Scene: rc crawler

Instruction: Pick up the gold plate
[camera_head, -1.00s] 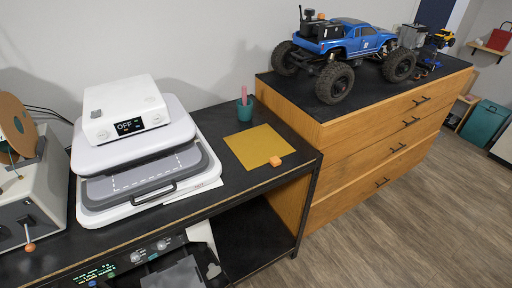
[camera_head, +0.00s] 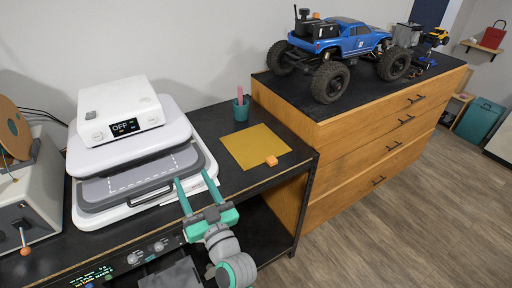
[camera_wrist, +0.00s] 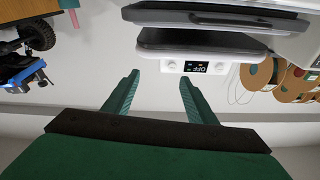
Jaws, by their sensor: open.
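The gold plate (camera_head: 248,148) is a thin flat square sheet lying on the black bench top, right of the white press. A small orange block (camera_head: 271,160) sits at its front right corner. My gripper (camera_head: 194,182) is in front of the press, left of and nearer than the plate. Its two green fingers are apart with nothing between them. In the wrist view the fingers (camera_wrist: 152,92) are also spread and empty, and the picture is upside down. The gold plate does not show in the wrist view.
The white heat press (camera_head: 128,140) stands close behind my fingers. A green cup (camera_head: 241,110) with a pink item stands behind the plate. A wooden drawer cabinet (camera_head: 370,130) with a blue RC truck (camera_head: 345,42) is at right.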

